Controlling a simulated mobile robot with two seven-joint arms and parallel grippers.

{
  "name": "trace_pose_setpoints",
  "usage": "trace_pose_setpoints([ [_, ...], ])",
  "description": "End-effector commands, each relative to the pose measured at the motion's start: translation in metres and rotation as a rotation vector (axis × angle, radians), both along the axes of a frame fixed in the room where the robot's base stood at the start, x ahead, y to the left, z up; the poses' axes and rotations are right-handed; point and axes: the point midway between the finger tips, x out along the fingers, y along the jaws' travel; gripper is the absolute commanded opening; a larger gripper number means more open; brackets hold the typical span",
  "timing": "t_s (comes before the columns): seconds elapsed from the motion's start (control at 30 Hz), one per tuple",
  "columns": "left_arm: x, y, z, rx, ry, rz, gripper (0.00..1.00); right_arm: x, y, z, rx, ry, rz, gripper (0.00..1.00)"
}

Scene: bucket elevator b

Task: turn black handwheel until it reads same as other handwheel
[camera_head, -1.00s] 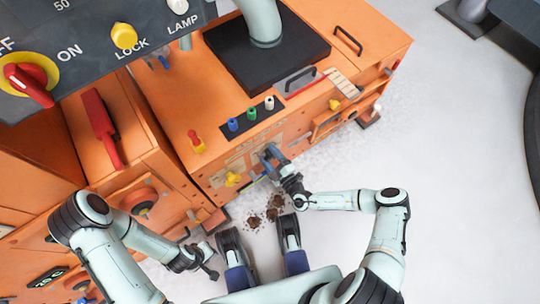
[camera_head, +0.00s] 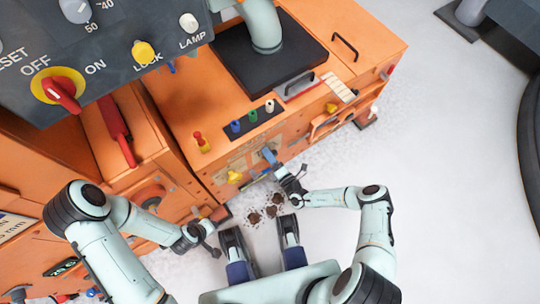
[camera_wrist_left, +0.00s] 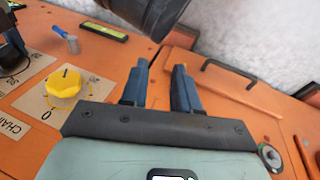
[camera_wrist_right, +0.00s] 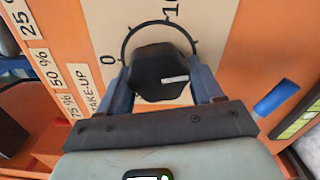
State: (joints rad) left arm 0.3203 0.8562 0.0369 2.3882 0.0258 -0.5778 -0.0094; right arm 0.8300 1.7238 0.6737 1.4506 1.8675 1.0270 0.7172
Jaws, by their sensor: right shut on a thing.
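The black handwheel (camera_wrist_right: 158,62) is in the right wrist view, on a cream plate with a ring scale showing 0 at left and 10 at top. My left gripper (camera_wrist_left: 159,80) is open and empty, fingers apart.
A dark control panel (camera_head: 100,60) fills the head view's upper left. The orange cabinet (camera_head: 225,120) carries small coloured knobs and a blue handle (camera_head: 268,155). Brown debris (camera_head: 262,210) lies on the floor. Pale floor (camera_head: 450,190) at right is clear.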

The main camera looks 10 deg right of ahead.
Motion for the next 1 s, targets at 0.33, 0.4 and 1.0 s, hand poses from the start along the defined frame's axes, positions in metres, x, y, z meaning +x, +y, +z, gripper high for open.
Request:
trace_pose_setpoints([
  [0.33,-0.016,-0.008,0.011,-0.020,0.041,-0.017,0.30,0.000,0.000,-0.001,-0.212,-0.078,0.000,0.35],
  [0.4,-0.018,-0.009,0.012,-0.023,0.047,-0.019,0.30,0.000,0.000,-0.001,-0.238,-0.088,0.000,0.35],
  [1.0,-0.022,-0.011,0.014,-0.028,0.057,-0.023,0.30,0.000,-0.001,-0.003,-0.300,-0.110,0.000,0.35],
])
